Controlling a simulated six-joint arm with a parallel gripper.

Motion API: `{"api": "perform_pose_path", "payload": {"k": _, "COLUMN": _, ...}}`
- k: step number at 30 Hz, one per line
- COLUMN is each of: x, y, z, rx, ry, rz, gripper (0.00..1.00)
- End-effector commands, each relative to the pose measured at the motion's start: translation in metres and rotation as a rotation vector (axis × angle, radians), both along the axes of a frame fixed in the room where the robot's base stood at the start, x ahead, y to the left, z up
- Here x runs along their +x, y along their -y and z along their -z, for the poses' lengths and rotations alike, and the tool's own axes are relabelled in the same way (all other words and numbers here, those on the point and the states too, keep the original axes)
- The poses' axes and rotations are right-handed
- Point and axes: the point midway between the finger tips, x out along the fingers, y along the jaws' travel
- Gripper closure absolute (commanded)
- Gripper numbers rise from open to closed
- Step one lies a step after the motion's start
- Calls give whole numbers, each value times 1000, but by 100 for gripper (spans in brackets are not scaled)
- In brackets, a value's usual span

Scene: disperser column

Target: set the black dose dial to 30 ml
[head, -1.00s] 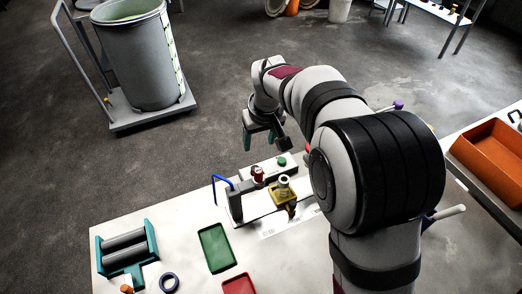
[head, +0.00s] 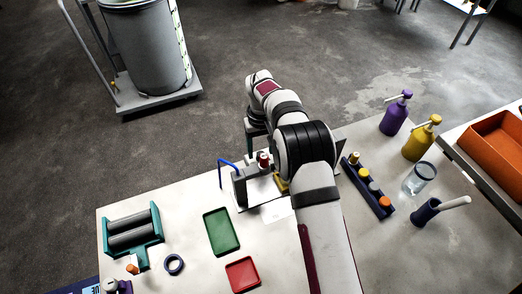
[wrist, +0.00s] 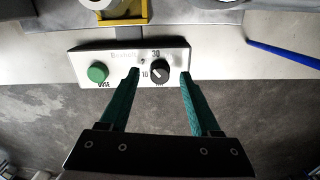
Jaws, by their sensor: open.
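The black dose dial (wrist: 160,71) sits on the pale panel (wrist: 178,56) in the wrist view. A "10" shows to its left and a "30" above it; its pale pointer mark is too small to read surely. My gripper (wrist: 160,76) is open, with one green finger on each side of the dial in this view. I see no clear contact, and how far the tips are above the panel cannot be told. A green button (wrist: 98,72) marked "DOSE" is left of the left finger. In the head view my gripper (head: 254,132) is partly hidden by my arm.
Behind the panel is a yellow part (wrist: 122,19). A blue tube (wrist: 284,54) is at the right of the wrist view. Pump bottles, purple (head: 395,114) and yellow (head: 421,140), stand right of my arm. Green (head: 221,232) and red (head: 242,274) trays lie in front.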

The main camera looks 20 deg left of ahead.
Motion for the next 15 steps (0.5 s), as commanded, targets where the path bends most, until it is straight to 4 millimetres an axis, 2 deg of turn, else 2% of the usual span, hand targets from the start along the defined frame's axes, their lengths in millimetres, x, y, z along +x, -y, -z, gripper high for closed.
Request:
{"api": "perform_pose_path", "payload": {"k": 4, "x": 0, "y": 0, "z": 11, "rx": 0, "ry": 0, "rz": 0, "gripper": 36}}
{"api": "perform_pose_path", "payload": {"k": 11, "x": 0, "y": 0, "z": 12, "rx": 0, "ry": 1, "rz": -1, "gripper": 36}}
{"api": "perform_pose_path", "payload": {"k": 12, "x": 0, "y": 0, "z": 12, "rx": 0, "ry": 1, "rz": -1, "gripper": 38}}
{"api": "perform_pose_path", "payload": {"k": 15, "x": 0, "y": 0, "z": 12, "rx": 1, "ry": 1, "rz": 0, "gripper": 56}}
